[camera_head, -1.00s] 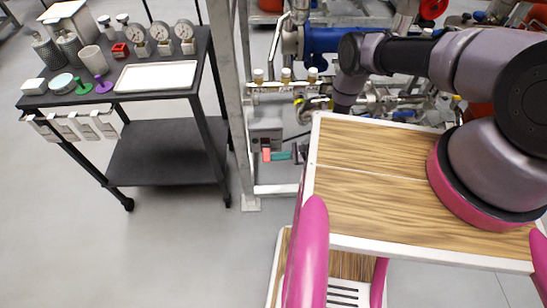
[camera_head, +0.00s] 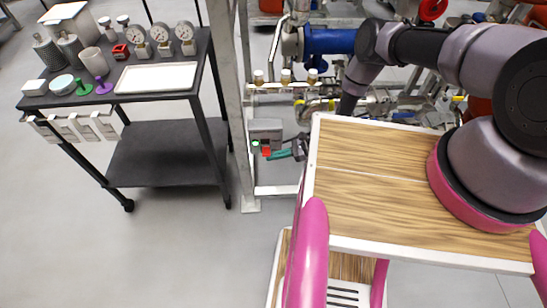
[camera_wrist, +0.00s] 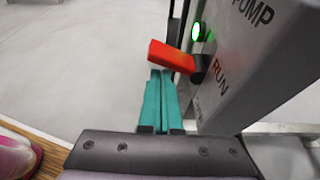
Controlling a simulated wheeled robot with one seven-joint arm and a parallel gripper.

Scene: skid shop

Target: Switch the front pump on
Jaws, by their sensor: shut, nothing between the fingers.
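The pump control box (camera_head: 265,127) is a grey box on the frame post in the head view. It fills the right of the wrist view (camera_wrist: 262,62), with "PUMP" and "RUN" lettered on it. Its lamp (camera_wrist: 197,31) glows green, and the green also shows in the head view (camera_head: 256,143). The red switch handle (camera_wrist: 172,55) sticks out from the box beside "RUN"; it shows in the head view (camera_head: 266,151) too. My gripper (camera_wrist: 161,74) has its teal fingers shut together and empty, just below the handle; I cannot tell if they touch it. In the head view my gripper (camera_head: 271,156) is beside the box.
The upright frame post (camera_head: 235,110) stands left of the box. Pipes and a blue pump part (camera_head: 328,40) are behind. A black cart (camera_head: 165,103) with gauges and a white tray (camera_head: 157,77) stands left. The floor between is clear.

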